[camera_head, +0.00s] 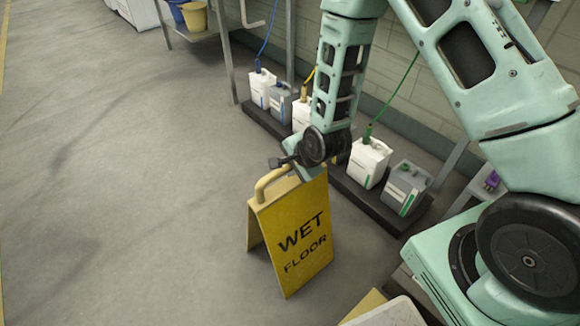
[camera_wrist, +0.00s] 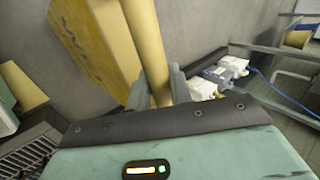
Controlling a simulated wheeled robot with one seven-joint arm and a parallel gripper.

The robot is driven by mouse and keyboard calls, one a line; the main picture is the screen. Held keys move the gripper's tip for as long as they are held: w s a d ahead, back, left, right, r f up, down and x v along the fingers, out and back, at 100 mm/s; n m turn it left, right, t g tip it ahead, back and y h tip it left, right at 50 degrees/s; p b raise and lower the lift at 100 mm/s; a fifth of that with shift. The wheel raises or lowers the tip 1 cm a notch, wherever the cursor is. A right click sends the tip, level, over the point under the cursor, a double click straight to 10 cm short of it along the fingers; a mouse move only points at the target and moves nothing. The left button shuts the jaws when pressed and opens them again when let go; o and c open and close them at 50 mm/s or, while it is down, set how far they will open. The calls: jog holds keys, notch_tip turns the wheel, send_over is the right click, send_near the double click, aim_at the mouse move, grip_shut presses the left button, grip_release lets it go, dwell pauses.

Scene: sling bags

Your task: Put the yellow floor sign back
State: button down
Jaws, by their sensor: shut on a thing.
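The yellow floor sign (camera_head: 290,235) reads "WET FLOOR" and stands as an A-frame, its two panels spread, in the middle of the head view. I cannot tell whether its feet touch the floor. Its tubular handle (camera_head: 268,182) is at the top. My gripper (camera_head: 285,162) is at the handle and shut on it. In the wrist view the yellow handle tube (camera_wrist: 150,55) runs between the fingers of my gripper (camera_wrist: 160,88), with a sign panel (camera_wrist: 95,50) to its left. The fingertips are partly hidden in both views.
Several white and grey jugs (camera_head: 369,162) stand on a dark low tray (camera_head: 350,190) along the wall, just behind the sign. A metal shelf with blue and yellow buckets (camera_head: 194,15) is at the back. The floor (camera_head: 110,180) at left is clear.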

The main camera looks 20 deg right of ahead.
jog(key=c, duration=1.3)
grip_release()
jog(key=shift+f, duration=0.1)
jog(key=shift+o, duration=0.2)
jog(key=shift+r, duration=0.25)
jog(key=p+v, duration=0.4)
jog(key=v, duration=0.8)
jog(key=s+a+r+n+g, duration=0.3)
jog(key=s+a+r+n, duration=0.45)
jog(key=n, duration=0.25)
jog(key=s+a+r+n+g+h, duration=0.1)
jog(key=s+r+n+g, duration=0.2)
jog(key=s+r+n, duration=0.7)
jog(key=s+n, duration=0.2)
jog(key=s, duration=0.1)
jog(key=shift+h, duration=0.3)
